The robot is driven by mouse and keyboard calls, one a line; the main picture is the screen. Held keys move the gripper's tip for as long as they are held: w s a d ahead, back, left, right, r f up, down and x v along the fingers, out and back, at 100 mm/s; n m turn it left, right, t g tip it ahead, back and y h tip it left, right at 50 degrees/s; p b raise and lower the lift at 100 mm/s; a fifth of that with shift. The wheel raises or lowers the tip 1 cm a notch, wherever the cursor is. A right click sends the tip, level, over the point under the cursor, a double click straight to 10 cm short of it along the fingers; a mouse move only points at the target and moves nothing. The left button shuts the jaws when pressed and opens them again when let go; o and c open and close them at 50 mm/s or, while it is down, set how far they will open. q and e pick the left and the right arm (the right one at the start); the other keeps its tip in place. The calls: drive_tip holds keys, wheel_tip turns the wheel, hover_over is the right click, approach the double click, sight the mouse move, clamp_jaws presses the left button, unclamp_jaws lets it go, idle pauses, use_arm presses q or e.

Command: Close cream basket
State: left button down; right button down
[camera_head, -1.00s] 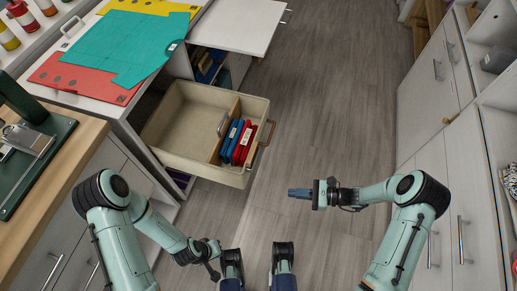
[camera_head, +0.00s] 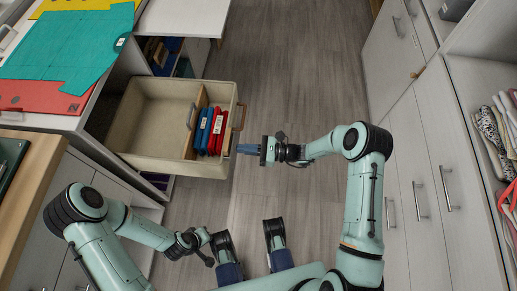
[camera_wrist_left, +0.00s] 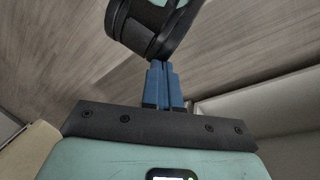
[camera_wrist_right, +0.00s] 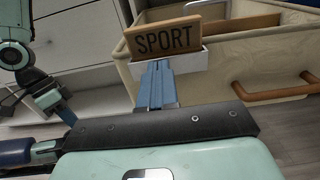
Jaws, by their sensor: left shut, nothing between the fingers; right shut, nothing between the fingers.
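The cream basket (camera_head: 150,166) is pulled well out of its cabinet in the head view, open at the top. It has a wooden handle (camera_head: 239,117) on its right-hand face. My right gripper (camera_head: 240,149) is shut and empty, its blue fingertips pointing at that face near its front corner. In the right wrist view, the fingers (camera_wrist_right: 155,75) overlap the white holder of a wooden SPORT sign (camera_wrist_right: 165,39) on the basket; I cannot tell if they touch. My left gripper (camera_wrist_left: 163,72) is shut and empty. It is low at the front, away from the basket.
Blue folders (camera_head: 203,128) and red folders (camera_head: 217,130) stand in the basket beside a wooden divider. A counter with a teal sheet (camera_head: 65,45) is above left. White cabinets (camera_head: 440,150) line the right. The wooden floor (camera_head: 290,60) between is clear.

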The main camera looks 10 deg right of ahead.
use_arm(q)
drive_tip(key=shift+w+a, duration=0.1)
drive_tip(key=shift+w, duration=0.05)
use_arm(e)
drive_tip(key=shift+w+a, duration=0.2)
drive_tip(key=shift+a, duration=0.35)
use_arm(q)
drive_tip(key=shift+f, duration=0.1)
